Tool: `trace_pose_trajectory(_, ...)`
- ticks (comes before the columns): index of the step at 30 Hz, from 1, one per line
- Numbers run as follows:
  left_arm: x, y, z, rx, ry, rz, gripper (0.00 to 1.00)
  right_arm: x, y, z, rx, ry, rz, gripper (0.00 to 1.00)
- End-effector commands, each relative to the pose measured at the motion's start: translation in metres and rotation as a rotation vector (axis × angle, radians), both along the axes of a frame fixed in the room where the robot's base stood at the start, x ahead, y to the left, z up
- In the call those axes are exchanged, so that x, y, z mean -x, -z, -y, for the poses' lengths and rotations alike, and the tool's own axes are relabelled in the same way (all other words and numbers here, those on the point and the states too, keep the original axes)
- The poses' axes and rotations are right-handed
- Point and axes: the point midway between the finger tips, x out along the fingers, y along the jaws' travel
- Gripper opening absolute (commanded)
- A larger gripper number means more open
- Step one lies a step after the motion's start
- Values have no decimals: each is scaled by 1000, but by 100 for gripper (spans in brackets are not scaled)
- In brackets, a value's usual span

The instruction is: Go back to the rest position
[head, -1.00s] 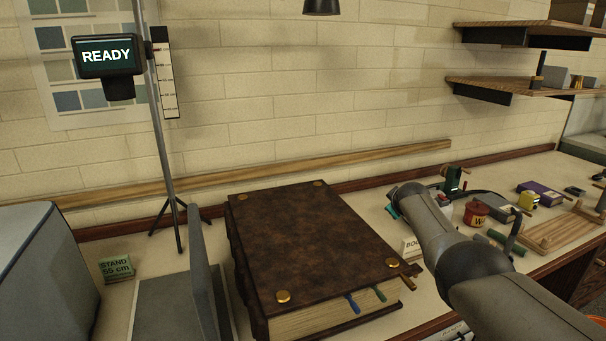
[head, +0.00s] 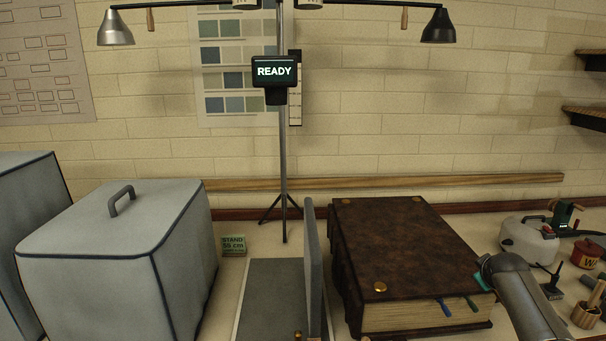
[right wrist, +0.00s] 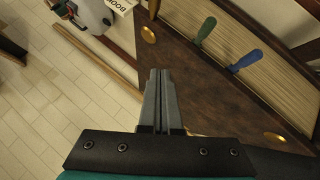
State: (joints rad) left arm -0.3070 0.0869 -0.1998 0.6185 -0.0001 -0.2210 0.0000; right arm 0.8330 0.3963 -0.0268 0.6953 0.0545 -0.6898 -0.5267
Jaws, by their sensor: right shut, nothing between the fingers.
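My right arm (head: 525,295) comes in at the lower right of the head view, by the front right corner of a large brown leather book (head: 400,235). Its fingers cannot be made out there; a bit of teal shows at the wrist. In the right wrist view my right gripper (right wrist: 160,74) has its fingers together and empty, seen against the book's brown cover (right wrist: 225,95). Whether the fingers touch the cover I cannot tell. My left gripper is in neither current view.
A grey covered box (head: 120,240) with a handle stands left. A stand with a READY display (head: 274,71) rises behind an upright grey panel (head: 313,265) beside the book. A white tank (head: 528,240), a red tin (head: 586,252) and small tools crowd the right. Green (right wrist: 205,30) and blue (right wrist: 245,61) ribbons stick out of the book.

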Motion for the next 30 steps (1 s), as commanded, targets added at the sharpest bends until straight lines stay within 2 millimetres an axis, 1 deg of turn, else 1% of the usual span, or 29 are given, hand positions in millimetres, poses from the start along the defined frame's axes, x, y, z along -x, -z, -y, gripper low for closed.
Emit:
trace_pose_trajectory(1, -15, -1, 7, 10, -2, 23, 50, 7, 13, -12, -5, -12, -17, 0)
trace_pose_trajectory(3, -28, -2, 14, 20, -4, 44, 50, 17, 28, -28, -17, -21, -38, 0)
trace_pose_trajectory(5, -30, -2, 15, 22, -5, 48, 50, 29, 43, -44, -30, -31, -61, 0)
trace_pose_trajectory(8, -23, -1, 13, 19, -4, 36, 50, 53, 66, -72, -56, -45, -98, 0)
trace_pose_trajectory(9, -17, -1, 11, 16, -4, 27, 50, 64, 75, -83, -68, -50, -113, 0)
trace_pose_trajectory(11, -10, 0, 10, 13, -3, 16, 50, 81, 87, -100, -87, -56, -136, 0)
trace_pose_trajectory(14, -2, 0, 8, 10, -3, 3, 50, 112, 103, -128, -123, -62, -170, 0)
trace_pose_trajectory(15, -1, 0, 7, 10, -2, 1, 50, 126, 109, -139, -138, -64, -187, 0)
trace_pose_trajectory(17, -1, 0, 7, 8, -2, 0, 50, 148, 116, -155, -162, -64, -210, 0)
trace_pose_trajectory(19, -1, 0, 6, 7, -2, 0, 50, 173, 123, -173, -192, -63, -234, 0)
trace_pose_trajectory(23, -1, 0, 5, 7, -1, 2, 50, 225, 129, -205, -252, -54, -282, 0)
trace_pose_trajectory(24, -2, 0, 5, 6, -2, 2, 50, 241, 129, -214, -270, -50, -297, 0)
trace_pose_trajectory(26, -3, 0, 5, 6, -2, 4, 50, 266, 128, -227, -300, -40, -318, 0)
trace_pose_trajectory(27, -3, 0, 5, 6, -1, 5, 50, 283, 127, -235, -319, -33, -333, 0)
trace_pose_trajectory(30, -5, 0, 5, 7, -1, 6, 50, 320, 120, -251, -366, -11, -364, 0)
